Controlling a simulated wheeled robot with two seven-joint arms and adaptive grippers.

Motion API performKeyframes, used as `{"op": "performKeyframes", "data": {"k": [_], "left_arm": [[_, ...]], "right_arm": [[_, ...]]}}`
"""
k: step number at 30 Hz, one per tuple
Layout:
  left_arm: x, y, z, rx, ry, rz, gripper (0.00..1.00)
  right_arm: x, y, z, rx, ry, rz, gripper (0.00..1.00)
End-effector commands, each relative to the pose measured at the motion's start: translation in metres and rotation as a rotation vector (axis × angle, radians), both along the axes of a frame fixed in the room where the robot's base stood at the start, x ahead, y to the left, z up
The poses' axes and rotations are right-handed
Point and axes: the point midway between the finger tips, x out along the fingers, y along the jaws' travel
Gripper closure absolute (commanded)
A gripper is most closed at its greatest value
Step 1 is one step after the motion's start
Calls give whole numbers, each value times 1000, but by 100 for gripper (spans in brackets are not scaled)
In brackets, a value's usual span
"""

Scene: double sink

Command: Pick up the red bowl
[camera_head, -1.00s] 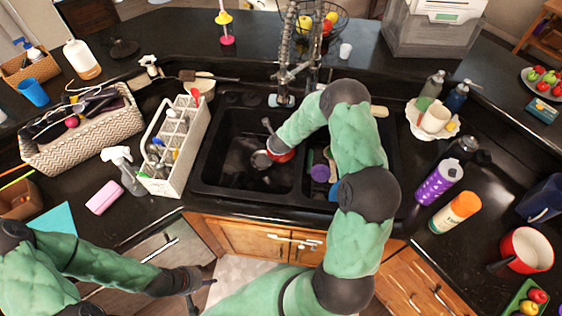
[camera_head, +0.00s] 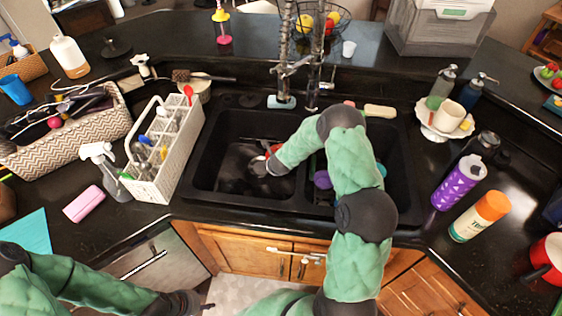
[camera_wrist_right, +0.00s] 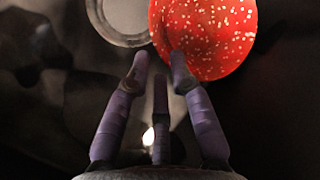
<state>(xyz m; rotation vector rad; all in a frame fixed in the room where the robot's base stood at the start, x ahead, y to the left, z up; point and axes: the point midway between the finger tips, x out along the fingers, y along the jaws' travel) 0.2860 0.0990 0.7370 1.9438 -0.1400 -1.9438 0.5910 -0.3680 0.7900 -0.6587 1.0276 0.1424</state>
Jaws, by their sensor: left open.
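The red bowl (camera_wrist_right: 205,35) is speckled with white in the right wrist view, at the top right of centre. In the head view a small red part of the bowl (camera_head: 275,148) shows in the left sink basin, mostly hidden by my right arm. My right gripper (camera_wrist_right: 160,68) is over the basin, its purple fingertips apart with nothing seen between them. Its right fingertip overlaps the bowl's lower left edge in the picture; whether they touch I cannot tell. My left gripper (camera_head: 193,302) is open and empty, low at the bottom of the head view, in front of the cabinets.
A grey round metal item (camera_wrist_right: 122,18) lies beside the bowl. A purple item (camera_head: 322,179) sits in the right basin. The faucet (camera_head: 287,75) stands behind the sink. A white bottle caddy (camera_head: 165,150) is at its left, a purple bottle (camera_head: 459,182) at its right.

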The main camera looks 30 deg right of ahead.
Motion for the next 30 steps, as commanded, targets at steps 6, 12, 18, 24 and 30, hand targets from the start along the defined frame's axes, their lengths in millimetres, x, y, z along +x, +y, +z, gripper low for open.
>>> {"op": "performKeyframes", "data": {"k": [6, 12, 18, 24, 30], "left_arm": [[0, 0, -3, 0, 0, 0, 56], [0, 0, -7, 0, 0, 0, 56], [0, 0, -10, 0, 0, 0, 56], [0, 0, -10, 0, 0, 0, 56], [0, 0, -10, 0, 0, 0, 56]], "right_arm": [[9, -3, -13, 2, 2, -1, 77], [24, -8, -31, 1, 1, -1, 77], [34, -11, -45, 0, 1, -1, 77], [35, -12, -47, 0, 1, 0, 77], [35, -12, -47, 1, 1, 0, 100]]}}
